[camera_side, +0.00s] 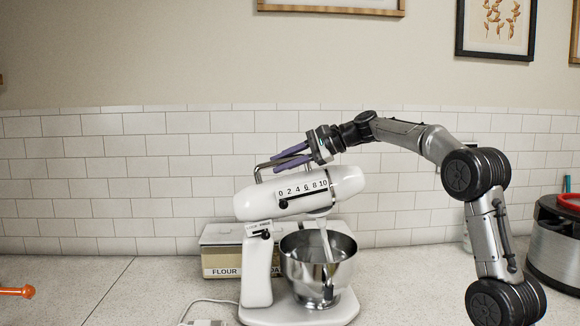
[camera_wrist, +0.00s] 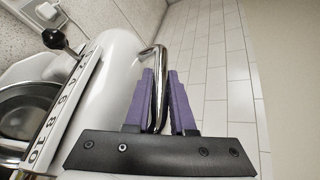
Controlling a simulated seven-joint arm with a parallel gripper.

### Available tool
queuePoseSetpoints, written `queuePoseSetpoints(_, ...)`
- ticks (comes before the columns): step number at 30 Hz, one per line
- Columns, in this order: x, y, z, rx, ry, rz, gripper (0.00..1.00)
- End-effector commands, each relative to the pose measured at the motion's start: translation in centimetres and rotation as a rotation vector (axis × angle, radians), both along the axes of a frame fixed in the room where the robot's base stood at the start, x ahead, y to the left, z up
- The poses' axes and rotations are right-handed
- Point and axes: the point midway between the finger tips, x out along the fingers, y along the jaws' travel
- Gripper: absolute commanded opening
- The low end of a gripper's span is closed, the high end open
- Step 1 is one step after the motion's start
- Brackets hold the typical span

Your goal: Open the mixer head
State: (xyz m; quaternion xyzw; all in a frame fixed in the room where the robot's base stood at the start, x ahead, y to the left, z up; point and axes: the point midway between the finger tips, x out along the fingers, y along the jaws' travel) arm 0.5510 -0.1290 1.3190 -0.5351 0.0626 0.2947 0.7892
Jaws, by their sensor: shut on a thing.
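A white stand mixer stands on the counter, its head (camera_side: 300,193) tilted upward toward the right in the side view. A metal handle bar (camera_side: 262,170) runs along the top of the head; in the wrist view the handle (camera_wrist: 158,75) lies between the purple fingers. My gripper (camera_side: 283,160) is at the top of the head, shut on the handle; it shows in the wrist view too (camera_wrist: 160,100). A metal bowl (camera_side: 318,262) sits under the head, with a whitish beater (camera_side: 326,245) reaching down into it. A black knob lever (camera_side: 265,235) shows on the mixer's neck.
A flour box (camera_side: 222,262) stands behind the mixer at left. A large steel pot-like appliance (camera_side: 555,245) is at the far right. An orange-handled item (camera_side: 18,291) lies at the far left. A tiled wall (camera_side: 90,190) closes the back. The counter left of the mixer is mostly clear.

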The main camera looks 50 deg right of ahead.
Motion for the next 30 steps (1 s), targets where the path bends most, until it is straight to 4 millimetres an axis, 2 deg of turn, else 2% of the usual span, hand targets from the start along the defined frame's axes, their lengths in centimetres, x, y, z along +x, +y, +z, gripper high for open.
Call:
queuePoseSetpoints(15,2.5,2.5,1.1,-0.159,0.154,0.003,0.00)
queuePoseSetpoints(30,3.4,3.5,1.2,-0.219,0.218,0.002,0.00)
